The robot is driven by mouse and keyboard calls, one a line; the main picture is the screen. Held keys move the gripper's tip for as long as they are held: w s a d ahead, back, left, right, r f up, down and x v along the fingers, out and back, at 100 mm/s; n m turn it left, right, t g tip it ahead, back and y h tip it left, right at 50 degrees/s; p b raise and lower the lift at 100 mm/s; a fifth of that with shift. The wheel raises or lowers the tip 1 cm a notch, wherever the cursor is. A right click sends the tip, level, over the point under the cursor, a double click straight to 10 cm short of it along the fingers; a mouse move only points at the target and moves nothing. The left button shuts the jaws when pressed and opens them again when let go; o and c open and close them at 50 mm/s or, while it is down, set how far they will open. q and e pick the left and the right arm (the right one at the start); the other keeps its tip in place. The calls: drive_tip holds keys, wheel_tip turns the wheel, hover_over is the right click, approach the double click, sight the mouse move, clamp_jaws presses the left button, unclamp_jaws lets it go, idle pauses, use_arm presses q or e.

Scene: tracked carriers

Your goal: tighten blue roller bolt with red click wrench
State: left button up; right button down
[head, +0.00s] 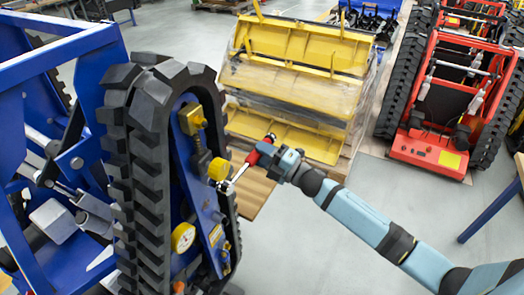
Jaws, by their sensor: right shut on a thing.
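The blue tracked carrier (206,205) stands at the left with its black rubber track (150,150) facing me. My right gripper (268,159) is shut on the red handle of the click wrench (260,153). My left gripper is out of view.
Yellow attachments (295,90) on a pallet stand behind the wrench. A red tracked carrier (430,150) stands at the upper right. The grey floor between is clear.

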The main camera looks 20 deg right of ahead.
drive_tip(key=shift+f+m, duration=0.25)
drive_tip(key=shift+m, duration=0.05)
drive_tip(key=shift+f, duration=0.1)
drive_tip(key=shift+a+f+m, duration=0.15)
drive_tip(key=shift+f+m, duration=0.5)
drive_tip(key=shift+m, duration=0.05)
drive_tip(key=shift+s+f+m+h, duration=0.15)
drive_tip(key=shift+f+m+h, duration=0.15)
drive_tip(key=shift+f+m, duration=0.1)
drive_tip(key=shift+r, duration=0.1)
drive_tip(key=shift+r+n, duration=0.25)
drive_tip(key=shift+n, duration=0.15)
